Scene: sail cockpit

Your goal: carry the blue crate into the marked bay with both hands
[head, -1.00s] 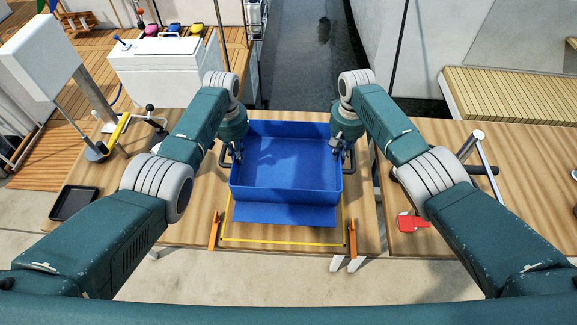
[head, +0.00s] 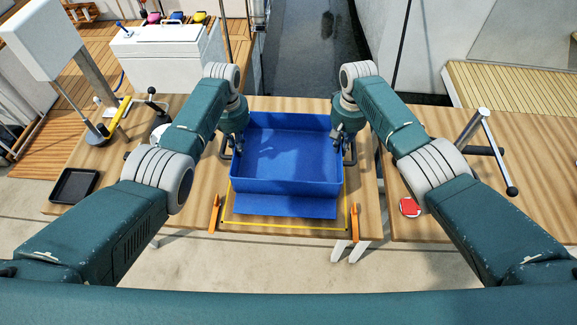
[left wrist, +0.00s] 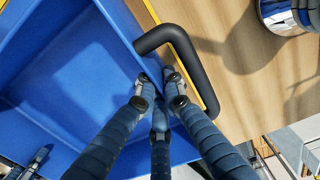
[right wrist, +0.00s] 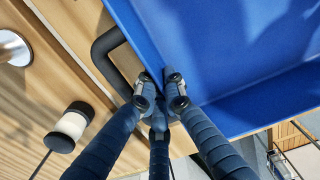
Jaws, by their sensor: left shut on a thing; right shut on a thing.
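The blue crate (head: 285,180) is an open, empty box in the middle of the head view. A yellow-outlined bay (head: 282,231) shows at its front edge, between two orange markers (head: 214,213) (head: 353,214). The crate covers much of the outline; whether it touches the table is hard to tell. My left gripper (head: 237,146) is shut on the crate's left side wall, beside a dark handle (left wrist: 197,62). My right gripper (head: 336,143) is shut on the right side wall, beside another dark handle (right wrist: 110,50).
A black tray (head: 74,185) lies on the wooden table at the left, with a winch handle behind it. A red round thing (head: 410,207) and a metal-and-black handle (head: 492,150) are at the right. A white cooler (head: 165,55) stands behind.

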